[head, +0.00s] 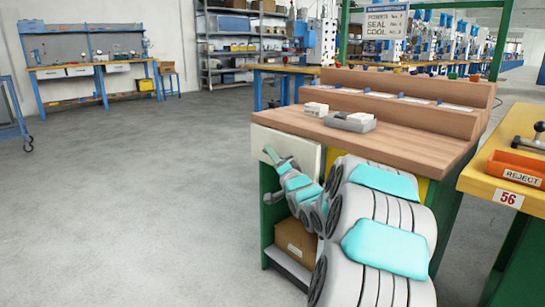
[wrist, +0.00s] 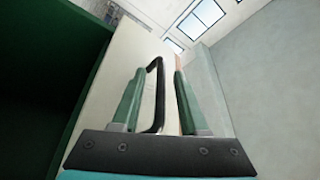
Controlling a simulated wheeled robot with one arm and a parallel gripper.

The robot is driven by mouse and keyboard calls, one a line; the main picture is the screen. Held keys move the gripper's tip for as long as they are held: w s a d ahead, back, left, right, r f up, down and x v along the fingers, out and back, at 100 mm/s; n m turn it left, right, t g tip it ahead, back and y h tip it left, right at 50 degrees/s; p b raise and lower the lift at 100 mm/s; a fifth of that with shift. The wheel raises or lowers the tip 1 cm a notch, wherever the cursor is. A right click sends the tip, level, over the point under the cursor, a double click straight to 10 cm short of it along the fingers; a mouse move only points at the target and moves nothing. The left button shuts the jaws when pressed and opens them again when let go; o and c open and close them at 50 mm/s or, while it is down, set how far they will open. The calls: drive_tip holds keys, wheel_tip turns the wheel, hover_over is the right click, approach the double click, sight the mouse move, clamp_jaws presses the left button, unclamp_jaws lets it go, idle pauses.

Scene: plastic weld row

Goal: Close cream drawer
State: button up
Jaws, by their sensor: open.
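The cream drawer (head: 283,135) is at the left end of the wooden-topped bench, just under its top. I cannot tell from the head view how far it stands out. Its cream front (wrist: 118,62) fills the middle of the wrist view and carries a black bar handle (wrist: 160,95). My gripper (head: 270,153) is in front of the drawer front, and my arm hides part of it. In the wrist view my gripper (wrist: 156,92) is open, with a green finger on each side of the handle. I cannot tell whether either finger touches it.
A cardboard box (head: 296,243) sits on the shelf below. A yellow panel (head: 420,188) shows right of my arm. A grey tray with white parts (head: 350,122) is on the bench top (head: 415,138). A yellow table (head: 525,198) stands at right. The floor (head: 140,210) at left is clear.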

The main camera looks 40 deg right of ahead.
drive_tip(key=shift+w, duration=0.1)
clamp_jaws()
idle(0.3)
idle(1.1)
